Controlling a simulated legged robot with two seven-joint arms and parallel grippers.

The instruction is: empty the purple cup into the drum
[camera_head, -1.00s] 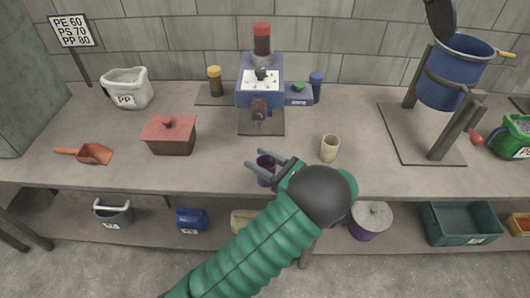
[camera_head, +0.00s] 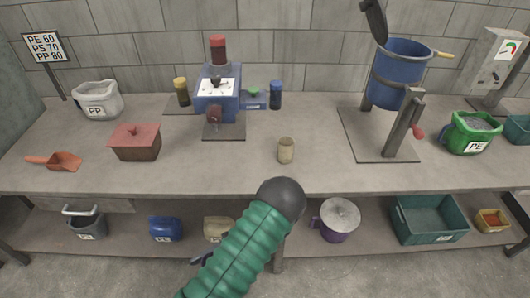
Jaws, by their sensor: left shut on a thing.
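The drum (camera_head: 397,78) is a blue open-topped vessel, held tilted in a stand on the right of the bench, with its dark lid (camera_head: 375,20) raised. My left arm comes in from below, and only a dark bit of my left gripper (camera_head: 203,258) shows past its green sleeve, low in front of the lower shelf. My right gripper is not in view.
A beige cup (camera_head: 286,150) stands near the bench's front middle. A blue machine (camera_head: 217,98), a red-lidded box (camera_head: 136,143) and an orange scoop (camera_head: 60,161) stand to the left. A green PE bucket (camera_head: 472,133) is right of the drum. The bench front is mostly clear.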

